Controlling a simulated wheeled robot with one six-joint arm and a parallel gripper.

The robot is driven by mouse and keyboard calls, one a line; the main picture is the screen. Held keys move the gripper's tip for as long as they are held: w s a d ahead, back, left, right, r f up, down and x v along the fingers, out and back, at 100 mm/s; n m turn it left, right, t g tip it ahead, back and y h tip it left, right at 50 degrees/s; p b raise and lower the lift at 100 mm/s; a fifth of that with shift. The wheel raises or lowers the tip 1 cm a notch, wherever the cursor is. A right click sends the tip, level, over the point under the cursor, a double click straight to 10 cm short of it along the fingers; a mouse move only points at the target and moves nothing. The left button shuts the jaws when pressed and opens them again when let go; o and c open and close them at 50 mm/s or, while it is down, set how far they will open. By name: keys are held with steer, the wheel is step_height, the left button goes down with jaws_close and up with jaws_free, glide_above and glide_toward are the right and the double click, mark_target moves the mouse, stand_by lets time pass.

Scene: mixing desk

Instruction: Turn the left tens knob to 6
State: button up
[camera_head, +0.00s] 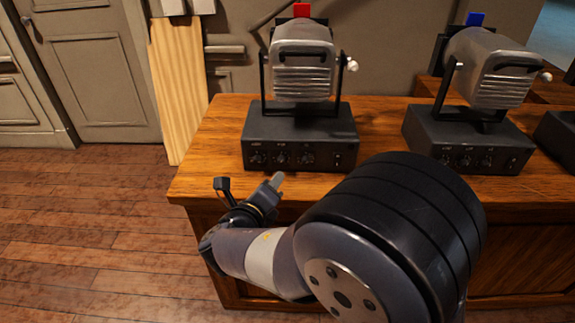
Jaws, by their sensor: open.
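The left device (300,120) is a black box with a metal lamp-like head on a bracket and a red tag on top. Its front face carries a row of three small dark knobs: a left knob (257,158), a middle knob (281,158) and a right knob (307,158). The labels and dial settings are too small to read, so I cannot tell which is the tens knob or its value. My gripper (249,184) is open and empty, in front of and below the left knob at the desk's front edge, apart from the knobs.
A similar device (470,140) with a blue tag stands to the right, and part of another box (556,134) shows at the right edge. All stand on the wooden desk (225,130). A wooden plank (180,90) leans at the left. My arm covers the desk's front.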

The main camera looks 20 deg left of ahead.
mark_target(280, 163)
steer(key=shift+n+y, duration=0.3)
steer(key=shift+n, duration=0.1)
steer(key=x, duration=0.7)
steer(key=a+b+x, duration=0.1)
steer(key=x, duration=0.2)
steer(key=shift+w+a+f, duration=0.1)
steer(key=shift+w, duration=0.3)
jaws_close()
